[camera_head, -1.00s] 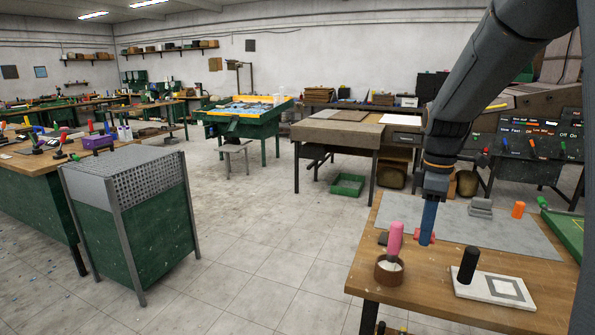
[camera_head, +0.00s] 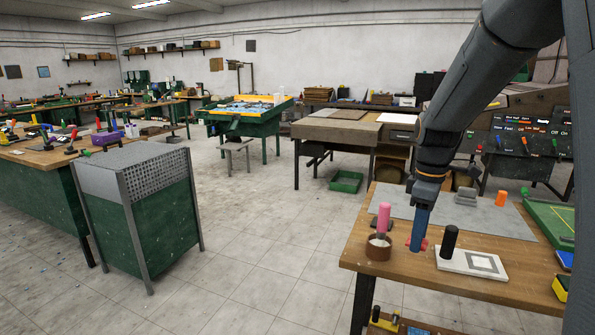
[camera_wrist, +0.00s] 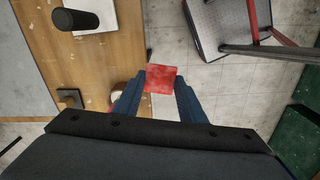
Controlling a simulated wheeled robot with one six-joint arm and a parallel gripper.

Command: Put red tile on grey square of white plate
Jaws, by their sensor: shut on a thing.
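The red tile (camera_wrist: 159,78) is pinched between the blue fingertips of my gripper (camera_wrist: 160,82) in the wrist view. In the head view my gripper (camera_head: 417,246) hangs down at the table between the brown cup and the white plate, with red showing beside its tips. The white plate (camera_head: 457,265) lies to its right on the wooden table; its grey square (camera_head: 483,262) is bare. A black cylinder (camera_head: 450,241) stands on the plate's left part. The plate (camera_wrist: 104,17) is at the upper left in the wrist view, apart from the tile.
A brown cup (camera_head: 378,250) and a pink-handled tool (camera_head: 384,220) are left of my gripper. A grey mat (camera_head: 480,218) carries a grey block (camera_head: 466,196) and an orange piece (camera_head: 501,198). The front of the wooden table (camera_head: 420,283) is clear.

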